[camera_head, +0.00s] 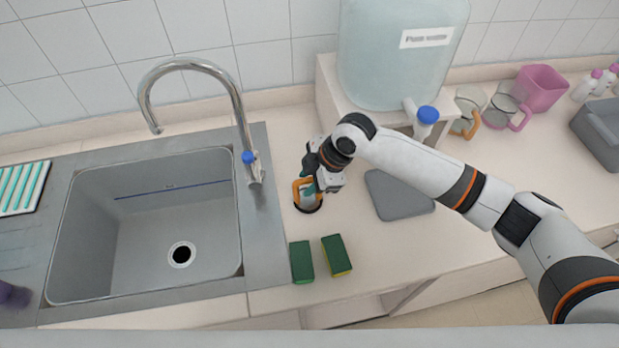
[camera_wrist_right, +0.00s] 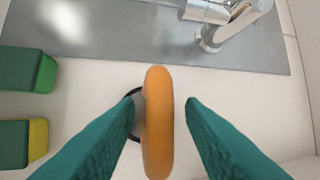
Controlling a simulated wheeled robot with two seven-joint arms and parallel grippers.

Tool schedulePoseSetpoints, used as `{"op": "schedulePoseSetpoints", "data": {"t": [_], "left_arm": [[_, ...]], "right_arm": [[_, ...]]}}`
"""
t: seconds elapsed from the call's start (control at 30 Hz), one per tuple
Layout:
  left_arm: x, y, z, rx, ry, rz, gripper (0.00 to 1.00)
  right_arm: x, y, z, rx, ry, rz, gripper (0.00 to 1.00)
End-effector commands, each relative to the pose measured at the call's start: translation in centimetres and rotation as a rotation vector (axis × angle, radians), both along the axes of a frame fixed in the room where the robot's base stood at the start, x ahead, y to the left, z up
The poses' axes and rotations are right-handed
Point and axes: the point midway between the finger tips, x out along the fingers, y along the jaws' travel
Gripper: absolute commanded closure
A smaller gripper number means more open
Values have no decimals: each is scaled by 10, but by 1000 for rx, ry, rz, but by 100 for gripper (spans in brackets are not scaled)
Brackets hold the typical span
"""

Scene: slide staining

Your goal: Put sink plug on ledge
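What looks like the sink plug, an orange loop handle (camera_head: 296,188) over a dark-rimmed base, rests on the pale counter right of the sink. In the right wrist view the orange handle (camera_wrist_right: 158,125) stands upright, with part of the dark rim behind it. My right gripper (camera_head: 308,178) is down at the handle. Its teal fingers (camera_wrist_right: 160,105) are open on either side of the handle, with a gap on each side. The pale ledge (camera_head: 105,127) runs along the tiled wall behind the sink. My left gripper is not in view.
The sink (camera_head: 150,275) has a bare drain (camera_head: 181,254) and a curved tap (camera_head: 240,105). Two sponges (camera_head: 302,262) (camera_head: 337,256) lie in front of the plug. A grey mat (camera_head: 398,196) lies to the right. A large water container (camera_head: 395,60) stands on a raised block (camera_head: 325,95) behind.

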Motion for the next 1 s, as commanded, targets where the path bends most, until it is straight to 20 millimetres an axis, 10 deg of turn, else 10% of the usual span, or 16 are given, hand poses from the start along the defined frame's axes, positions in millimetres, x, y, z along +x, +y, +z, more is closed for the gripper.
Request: {"op": "schedulePoseSetpoints", "data": {"t": [0.63, 1.0], "left_arm": [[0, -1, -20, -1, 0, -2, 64], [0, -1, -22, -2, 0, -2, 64]], "right_arm": [[-10, -44, 97, 1, -4, -1, 64], [-12, -49, 112, 1, 0, 0, 64]]}}
